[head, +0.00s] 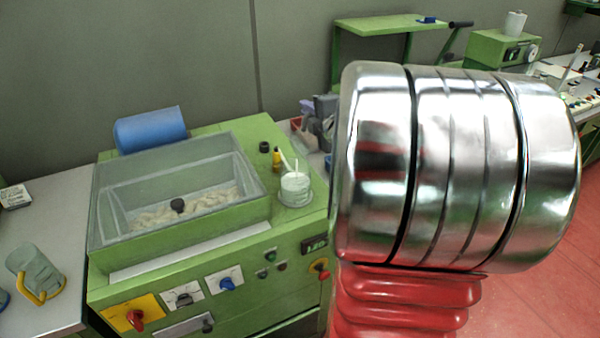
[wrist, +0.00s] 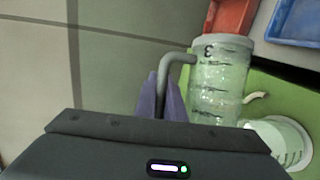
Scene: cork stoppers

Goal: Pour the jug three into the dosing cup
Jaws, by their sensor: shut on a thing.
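Jug three (wrist: 222,82) is a clear jug with dark level marks, a 3 and a grey handle. My gripper (wrist: 164,98), with purple fingers, is shut on its handle. The jug holds something clear and speckled. A pale curved spout (wrist: 256,97) sticks out from its side towards the dosing cup. The dosing cup (head: 295,188) is small and whitish and stands on the green machine's right corner; it also shows in the wrist view (wrist: 285,142), beside the jug. In the head view my arm hides much of the gripper and the jug.
The green machine (head: 190,262) has a clear-lidded hopper (head: 180,190) of pale pieces and a blue roll (head: 150,130). A yellow-handled jug (head: 35,272) stands on the left bench. Red (wrist: 232,16) and blue (wrist: 294,22) bins lie beyond.

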